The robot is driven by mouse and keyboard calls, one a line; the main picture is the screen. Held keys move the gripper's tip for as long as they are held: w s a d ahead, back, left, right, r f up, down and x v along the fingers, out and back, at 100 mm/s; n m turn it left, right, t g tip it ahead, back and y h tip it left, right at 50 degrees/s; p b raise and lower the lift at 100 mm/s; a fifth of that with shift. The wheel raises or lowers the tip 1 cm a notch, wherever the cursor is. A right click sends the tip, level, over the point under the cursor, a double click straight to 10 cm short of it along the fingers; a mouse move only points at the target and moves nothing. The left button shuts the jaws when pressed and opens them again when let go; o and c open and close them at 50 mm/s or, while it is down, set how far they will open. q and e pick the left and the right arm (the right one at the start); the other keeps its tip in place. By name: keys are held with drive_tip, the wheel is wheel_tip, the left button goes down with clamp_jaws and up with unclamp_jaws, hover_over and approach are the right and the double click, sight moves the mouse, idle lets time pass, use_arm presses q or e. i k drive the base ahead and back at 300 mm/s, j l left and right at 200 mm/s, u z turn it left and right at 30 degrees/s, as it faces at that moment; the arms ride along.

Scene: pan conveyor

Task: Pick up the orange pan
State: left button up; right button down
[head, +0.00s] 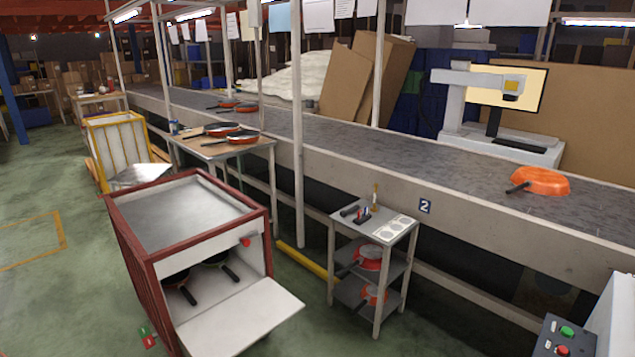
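An orange pan (541,181) lies on the grey conveyor belt (440,165) at the right. It looks turned upside down, with its short dark handle pointing left toward the near edge. Neither of my grippers shows in the head view. More orange-red pans are around: two on the side table, two small ones further back on the belt, and two on the lower shelves of the small cart (370,228).
A red-framed bin (185,215) with its front flap down holds dark pans. A control box (565,338) with green and red buttons stands at the lower right. A white machine (500,110) stands behind the belt. Green floor is open at the left.

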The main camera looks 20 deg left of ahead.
sight(177, 280)
drive_tip(key=u, duration=1.95)
